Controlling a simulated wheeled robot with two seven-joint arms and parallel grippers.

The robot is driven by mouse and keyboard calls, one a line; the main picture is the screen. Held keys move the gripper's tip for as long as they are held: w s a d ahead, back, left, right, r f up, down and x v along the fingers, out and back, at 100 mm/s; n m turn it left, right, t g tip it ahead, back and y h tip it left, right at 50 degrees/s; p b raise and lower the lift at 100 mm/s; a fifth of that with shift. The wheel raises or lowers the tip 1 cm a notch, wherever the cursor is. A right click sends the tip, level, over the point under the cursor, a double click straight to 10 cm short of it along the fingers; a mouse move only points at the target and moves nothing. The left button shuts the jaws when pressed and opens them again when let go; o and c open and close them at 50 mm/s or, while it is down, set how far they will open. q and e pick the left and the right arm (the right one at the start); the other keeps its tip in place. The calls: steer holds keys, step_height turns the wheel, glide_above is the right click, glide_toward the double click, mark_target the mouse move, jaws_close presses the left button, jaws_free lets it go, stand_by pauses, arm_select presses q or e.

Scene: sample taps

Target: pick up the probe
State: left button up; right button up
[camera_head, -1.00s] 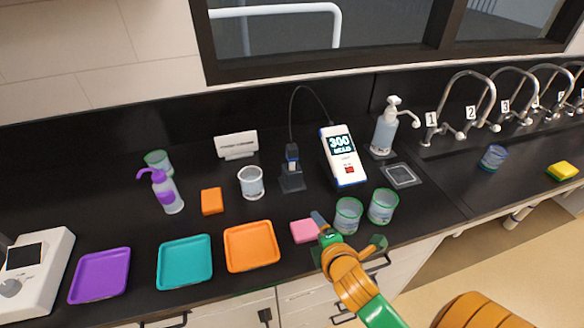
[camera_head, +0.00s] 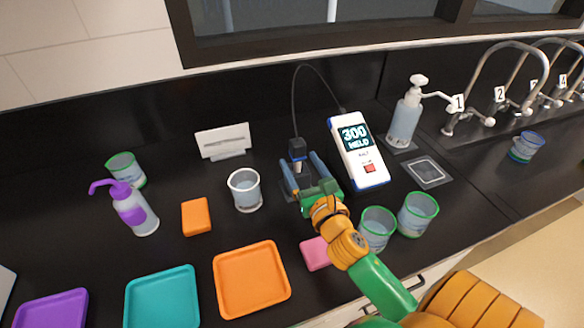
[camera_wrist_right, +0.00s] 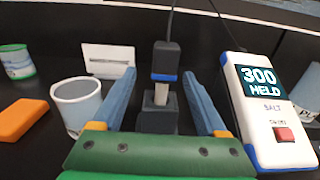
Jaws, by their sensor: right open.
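The probe (camera_head: 297,148) is a dark block with a blue band and a pale lower part, and a thin black cable rises from its top. It stands upright in a dark holder on the black counter. In the right wrist view the probe (camera_wrist_right: 165,60) is above the holder (camera_wrist_right: 157,117), between the two blue fingers but farther off. My right gripper (camera_head: 303,172) is open, with one finger on each side of the probe and holder; neither finger visibly touches the probe. In the right wrist view my right gripper (camera_wrist_right: 160,95) is empty. My left gripper is out of view.
A white meter (camera_head: 358,152) reading 300 HELD stands close right of the probe. A clear cup (camera_head: 245,190) stands close left. Green-rimmed cups (camera_head: 377,229), a pink block (camera_head: 315,254) and an orange tray (camera_head: 251,281) are nearer the front. A white card stands behind.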

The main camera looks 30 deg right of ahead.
steer(key=x, duration=0.2)
steer(key=p+x, duration=0.1)
steer(key=x, duration=0.4)
steer(key=shift+d+f+p, duration=0.1)
steer(key=shift+d+p, duration=0.15)
steer(key=shift+p, duration=0.1)
steer(key=shift+s, duration=0.15)
steer(key=shift+c, duration=0.6)
jaws_close()
